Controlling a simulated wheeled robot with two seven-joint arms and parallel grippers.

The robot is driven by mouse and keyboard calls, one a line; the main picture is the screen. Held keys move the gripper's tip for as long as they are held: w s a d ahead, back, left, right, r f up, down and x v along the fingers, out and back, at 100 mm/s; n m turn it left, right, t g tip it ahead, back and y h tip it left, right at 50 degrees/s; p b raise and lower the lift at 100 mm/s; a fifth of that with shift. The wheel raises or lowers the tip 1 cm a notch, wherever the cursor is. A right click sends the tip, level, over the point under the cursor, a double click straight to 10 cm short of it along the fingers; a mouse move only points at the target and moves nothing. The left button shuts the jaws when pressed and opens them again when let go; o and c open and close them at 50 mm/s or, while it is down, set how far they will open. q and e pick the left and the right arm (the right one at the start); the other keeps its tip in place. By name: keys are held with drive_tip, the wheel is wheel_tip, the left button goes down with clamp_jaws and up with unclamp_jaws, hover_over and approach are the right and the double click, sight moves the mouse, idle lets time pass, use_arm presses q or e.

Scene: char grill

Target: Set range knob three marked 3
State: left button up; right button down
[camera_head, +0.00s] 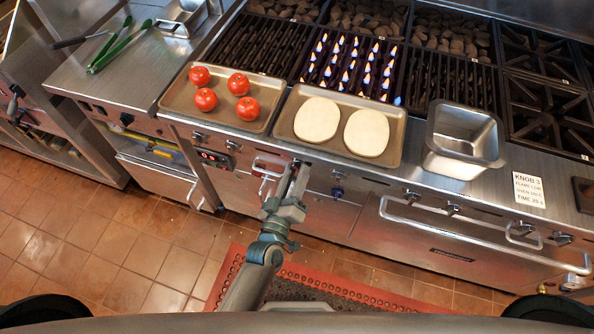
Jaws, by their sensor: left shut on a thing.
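My left gripper (297,172) is at the range's front panel (375,195), below the gap between the two food trays. It is shut on a front-panel knob, which its fingers mostly hide. The knob's number and its setting cannot be read. A blue-tinted knob (338,191) shows just to the right of the gripper, apart from it. More knobs run along the panel, such as one at the left (197,136) and one to the right (411,197). A white sign (529,190) at the right reads "KNOB 3", with text about flame low. My right gripper is out of view.
A tray (176,97) with tomatoes and a tray (283,124) with two pale round patties lie along the front ledge. A metal pan (464,140) stands to their right. Flames (350,65) burn on the middle grill section. An oven handle (450,238) juts out below the panel.

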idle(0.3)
use_arm(q)
drive_tip(key=o, duration=1.1)
drive_tip(key=shift+c, duration=0.2)
drive_tip(key=b+v, duration=0.4)
drive_tip(key=v, duration=1.3)
drive_tip(key=shift+s, duration=0.15)
